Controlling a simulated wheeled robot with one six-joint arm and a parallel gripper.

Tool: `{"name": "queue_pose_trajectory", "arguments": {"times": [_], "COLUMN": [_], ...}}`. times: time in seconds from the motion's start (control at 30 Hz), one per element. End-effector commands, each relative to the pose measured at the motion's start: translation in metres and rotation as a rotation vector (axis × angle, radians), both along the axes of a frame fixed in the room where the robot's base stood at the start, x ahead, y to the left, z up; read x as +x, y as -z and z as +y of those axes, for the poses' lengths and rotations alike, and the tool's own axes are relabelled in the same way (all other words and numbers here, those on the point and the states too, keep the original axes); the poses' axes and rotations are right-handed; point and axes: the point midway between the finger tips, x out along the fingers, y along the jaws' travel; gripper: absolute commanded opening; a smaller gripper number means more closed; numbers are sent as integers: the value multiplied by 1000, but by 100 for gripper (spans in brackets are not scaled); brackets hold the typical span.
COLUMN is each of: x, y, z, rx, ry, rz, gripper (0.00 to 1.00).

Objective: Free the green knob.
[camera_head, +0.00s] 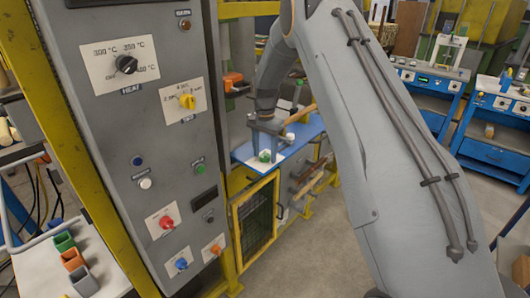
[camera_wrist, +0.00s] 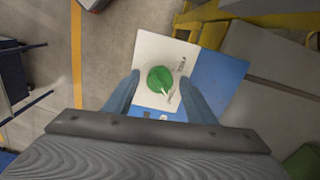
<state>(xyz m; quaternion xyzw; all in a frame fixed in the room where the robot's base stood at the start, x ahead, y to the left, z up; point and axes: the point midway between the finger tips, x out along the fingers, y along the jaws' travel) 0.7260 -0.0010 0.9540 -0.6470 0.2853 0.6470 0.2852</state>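The green knob (camera_head: 265,156) sits on a white plate on a blue panel beyond the grey cabinet. It shows large in the wrist view (camera_wrist: 160,80), round with a raised grip bar, on the white plate (camera_wrist: 152,48) with markings beside it. My gripper (camera_head: 267,140) is over the knob, pointing down at the panel. In the wrist view its two blue-grey fingers stand apart, one on each side of the knob, with gaps showing between them and it. It is open and holds nothing. Finger height above the plate is hard to tell.
The grey control cabinet (camera_head: 150,200) stands close on the left, with a black heat knob (camera_head: 126,64), a yellow knob (camera_head: 187,101) and several buttons. A wooden handle (camera_head: 305,186) sticks out below the blue panel (camera_head: 297,135). Blue workbenches (camera_head: 490,150) stand at right; floor between is clear.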

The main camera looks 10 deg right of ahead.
Motion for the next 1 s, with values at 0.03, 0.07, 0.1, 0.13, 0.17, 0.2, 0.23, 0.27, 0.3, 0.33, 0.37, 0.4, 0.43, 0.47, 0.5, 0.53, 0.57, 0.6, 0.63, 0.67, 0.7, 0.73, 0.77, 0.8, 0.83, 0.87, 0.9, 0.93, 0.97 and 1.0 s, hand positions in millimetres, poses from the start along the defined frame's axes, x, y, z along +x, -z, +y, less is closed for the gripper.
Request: {"name": "queue_pose_trajectory", "arguments": {"times": [0.03, 0.07, 0.1, 0.13, 0.17, 0.2, 0.23, 0.27, 0.3, 0.33, 0.37, 0.4, 0.43, 0.47, 0.5, 0.53, 0.57, 0.6, 0.63, 0.67, 0.7, 0.73, 0.77, 0.8, 0.83, 0.87, 0.9, 0.93, 0.97, 1.0], "x": [0, 0, 0, 0, 0, 0, 0, 0, 0, 0, 0, 0, 0, 0, 0, 0, 0, 0, 1, 1, 1, 1, 1, 1, 1, 1, 1, 1, 1, 0], "y": [0, 0, 0, 0, 0, 0, 0, 0, 0, 0, 0, 0, 0, 0, 0, 0, 0, 0, 0, 1, 1, 1, 1, 1, 1, 1, 1, 1, 1, 1], "z": [0, 0, 0, 0, 0, 0, 0, 0, 0, 0, 0, 0, 0, 0, 0, 0, 0, 0, 0, 0, 0, 0, 0, 0, 0, 0, 0, 0, 0, 0], "rx": [0, 0, 0, 0, 0, 0, 0, 0, 0, 0, 0, 0, 0, 0, 0, 1, 1, 0, 0, 0, 0, 0, 0, 0, 0, 0, 0, 0, 1, 0], "ry": [0, 0, 0, 0, 0, 0, 0, 0, 0, -1, -3, -6, -10, -15, -24, -33, -42, -59, -72, -89, -112, -132, -153, -184, -208, -234, -270, -298, -326, -364], "rz": [0, 0, 0, 0, 0, 0, 0, 0, 0, 0, 0, 0, 0, 0, 0, -1, -1, -1, -1, -1, -1, -1, -1, -1, -1, -1, -1, -1, -1, 0], "gripper": [44, 39, 32, 27, 22, 15, 10, 10, 10, 10, 10, 10, 10, 10, 10, 10, 10, 10, 10, 10, 10, 10, 10, 10, 10, 10, 10, 10, 10, 10]}}
